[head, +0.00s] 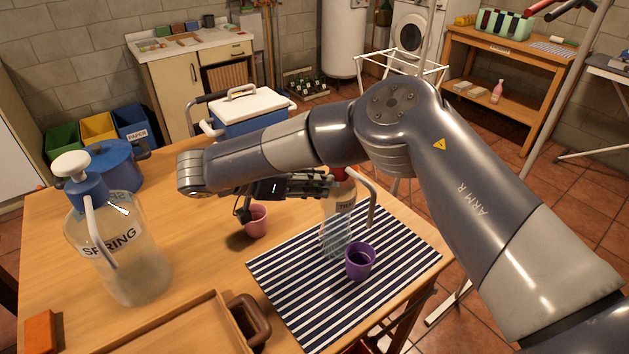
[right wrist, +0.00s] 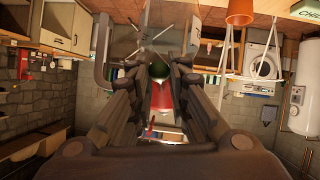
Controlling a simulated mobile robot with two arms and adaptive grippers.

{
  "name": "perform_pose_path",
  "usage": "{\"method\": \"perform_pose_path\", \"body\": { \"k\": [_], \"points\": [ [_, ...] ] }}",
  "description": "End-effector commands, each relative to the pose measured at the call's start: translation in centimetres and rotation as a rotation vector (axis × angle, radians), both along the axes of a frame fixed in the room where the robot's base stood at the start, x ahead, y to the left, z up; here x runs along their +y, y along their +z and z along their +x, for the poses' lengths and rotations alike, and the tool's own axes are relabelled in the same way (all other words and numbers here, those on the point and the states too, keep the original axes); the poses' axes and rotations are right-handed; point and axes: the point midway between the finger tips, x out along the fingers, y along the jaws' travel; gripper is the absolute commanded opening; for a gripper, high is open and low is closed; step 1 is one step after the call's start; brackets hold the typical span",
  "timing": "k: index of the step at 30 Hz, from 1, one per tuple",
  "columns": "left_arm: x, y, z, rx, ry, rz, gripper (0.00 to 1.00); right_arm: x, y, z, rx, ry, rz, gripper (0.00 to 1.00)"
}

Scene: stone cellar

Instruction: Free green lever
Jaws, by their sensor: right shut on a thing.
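A clear glass dispenser (head: 338,222) with a partly hidden label, a red top (head: 344,186) and a grey bent spout (head: 371,200) stands on the striped mat. My right gripper (head: 328,184) is at its top, below my arm. In the right wrist view, the right gripper (right wrist: 159,84) has its fingers on both sides of the green lever (right wrist: 158,70), with red (right wrist: 161,97) beside it. The lever is hidden in the head view. A purple cup (head: 361,264) stands on the mat close to the dispenser. My left gripper is not in view.
The striped mat (head: 285,285) lies on the wooden table. Bare wood lies left of the mat.

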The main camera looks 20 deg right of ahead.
Motion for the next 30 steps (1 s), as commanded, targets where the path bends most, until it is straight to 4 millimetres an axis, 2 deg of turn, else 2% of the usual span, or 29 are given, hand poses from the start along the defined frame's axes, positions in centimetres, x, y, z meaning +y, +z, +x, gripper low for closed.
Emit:
{"method": "perform_pose_path", "body": {
  "k": [17, 18, 19, 30],
  "points": [
    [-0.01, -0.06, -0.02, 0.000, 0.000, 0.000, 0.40, -0.04, -0.21, 0.00, -0.011, 0.000, -0.026, 0.00],
    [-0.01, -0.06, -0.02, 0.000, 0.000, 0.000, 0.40, -0.04, -0.21, 0.00, -0.011, 0.000, -0.026, 0.26],
    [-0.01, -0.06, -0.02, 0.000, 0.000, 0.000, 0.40, -0.04, -0.21, 0.00, -0.011, 0.000, -0.026, 0.31],
    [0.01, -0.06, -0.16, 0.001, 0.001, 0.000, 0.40, 0.20, -0.07, -0.04, -0.012, 0.001, -0.026, 0.31]
  ]
}}
